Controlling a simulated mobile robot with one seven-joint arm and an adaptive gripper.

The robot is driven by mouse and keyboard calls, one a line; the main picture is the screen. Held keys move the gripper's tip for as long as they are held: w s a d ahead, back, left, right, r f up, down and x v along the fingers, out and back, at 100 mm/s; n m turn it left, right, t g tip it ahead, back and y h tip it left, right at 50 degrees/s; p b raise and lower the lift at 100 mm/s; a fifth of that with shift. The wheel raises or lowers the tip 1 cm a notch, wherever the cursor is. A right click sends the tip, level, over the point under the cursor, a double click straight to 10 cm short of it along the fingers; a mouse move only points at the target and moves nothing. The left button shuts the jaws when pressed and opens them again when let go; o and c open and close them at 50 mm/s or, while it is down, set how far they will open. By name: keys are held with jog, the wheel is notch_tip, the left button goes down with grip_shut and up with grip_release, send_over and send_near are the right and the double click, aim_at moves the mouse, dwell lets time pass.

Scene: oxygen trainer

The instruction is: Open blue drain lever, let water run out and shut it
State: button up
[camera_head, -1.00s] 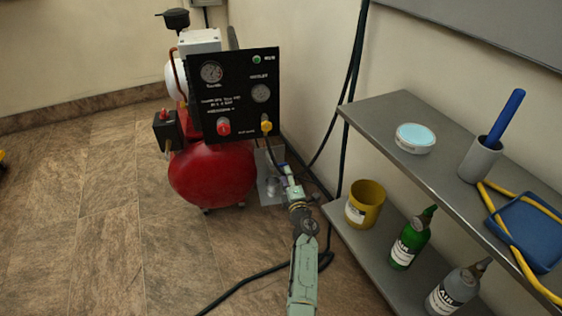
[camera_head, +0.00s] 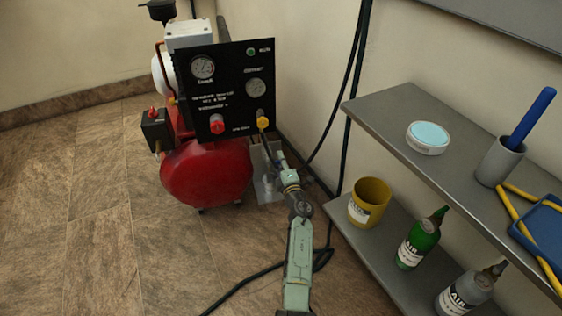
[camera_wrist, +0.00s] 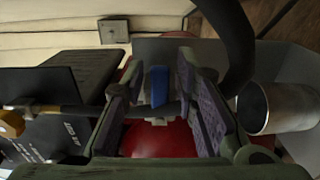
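The blue drain lever (camera_wrist: 158,87) stands upright in the wrist view, in front of the red tank (camera_wrist: 160,137). My gripper (camera_wrist: 163,92) is open, with a finger on each side of the lever and gaps to both. In the head view my gripper (camera_head: 286,172) is low at the right side of the red compressor tank (camera_head: 207,172). The lever cannot be clearly told from the gripper there. I see no running water.
A metal cup (camera_wrist: 275,107) lies right of my fingers in the wrist view, beside a dark hose (camera_wrist: 228,40). The black gauge panel (camera_head: 232,90) overhangs the tank. A grey shelf unit (camera_head: 385,100) stands close on the right. The floor at left is clear.

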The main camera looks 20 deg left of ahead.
aim_at(276, 161)
grip_shut()
jog(key=shift+r+n, duration=0.15)
jog(key=shift+n, duration=0.15)
jog(key=n, duration=0.1)
jog(key=r+n, duration=0.1)
jog(key=n, duration=0.2)
jog(key=shift+s+a+r, duration=0.1)
jog(key=shift+r, duration=0.2)
jog(key=n, duration=0.2)
jog(key=r+n, duration=0.1)
jog(key=shift+s+a+n, duration=0.2)
jog(key=shift+a+n, duration=0.1)
jog(key=shift+n, duration=0.1)
jog(key=shift+s+a+r+n, duration=0.1)
jog(key=shift+a+r+n, duration=0.05)
jog(key=shift+n, duration=0.4)
jog(key=shift+s+a+r+n, duration=0.1)
jog(key=shift+a+r+n, duration=0.05)
jog(key=shift+n, duration=0.4)
jog(key=shift+o, duration=1.2)
grip_release()
